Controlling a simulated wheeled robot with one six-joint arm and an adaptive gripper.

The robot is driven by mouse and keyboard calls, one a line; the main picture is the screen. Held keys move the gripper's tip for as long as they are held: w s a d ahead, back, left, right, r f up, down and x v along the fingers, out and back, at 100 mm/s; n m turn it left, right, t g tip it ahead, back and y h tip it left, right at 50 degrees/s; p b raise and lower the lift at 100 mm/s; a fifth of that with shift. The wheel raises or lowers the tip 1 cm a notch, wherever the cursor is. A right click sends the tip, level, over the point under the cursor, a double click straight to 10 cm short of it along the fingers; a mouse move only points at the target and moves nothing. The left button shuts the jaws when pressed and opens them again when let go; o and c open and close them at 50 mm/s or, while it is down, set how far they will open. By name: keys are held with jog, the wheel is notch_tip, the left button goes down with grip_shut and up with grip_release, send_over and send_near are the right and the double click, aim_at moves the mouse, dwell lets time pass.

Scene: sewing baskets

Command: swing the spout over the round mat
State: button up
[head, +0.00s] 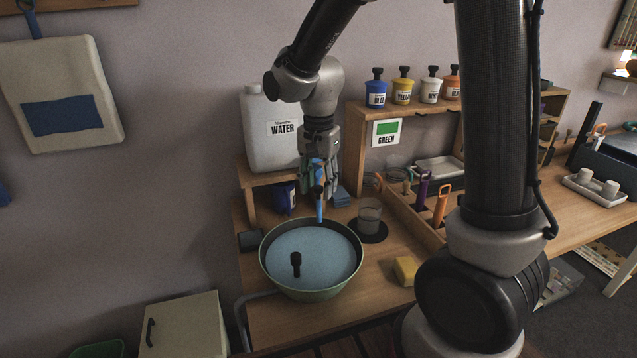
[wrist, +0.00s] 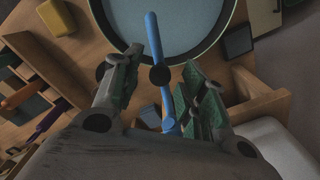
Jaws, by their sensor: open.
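The blue spout (head: 319,208) reaches over the back rim of the green basin (head: 311,294), its free end above the basin. In the wrist view the spout (wrist: 154,42) runs up the middle, with a black knob (wrist: 160,76) on it. The dark round mat (head: 381,236) lies right of the basin, with a clear glass (head: 369,214) standing on it. My gripper (head: 319,182) is open above the back of the basin. In the wrist view my gripper (wrist: 157,88) has one finger on each side of the spout; contact cannot be told.
A yellow sponge (head: 405,270) lies right of the basin. A wooden rack (head: 412,205) with coloured-handled tools stands farther right. A white water jug (head: 271,148) sits on a shelf behind my gripper. A low shelf of paint bottles (head: 403,90) stands at the back.

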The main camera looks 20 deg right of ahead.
grip_shut()
jog(key=shift+d, duration=0.15)
jog(key=w+d+n, duration=0.6)
jog(key=d+n, duration=0.5)
jog(key=n, duration=0.6)
jog(key=shift+d+n, duration=0.25)
jog(key=shift+n, duration=0.05)
dwell(0.4)
grip_release()
jog(key=shift+r, duration=0.15)
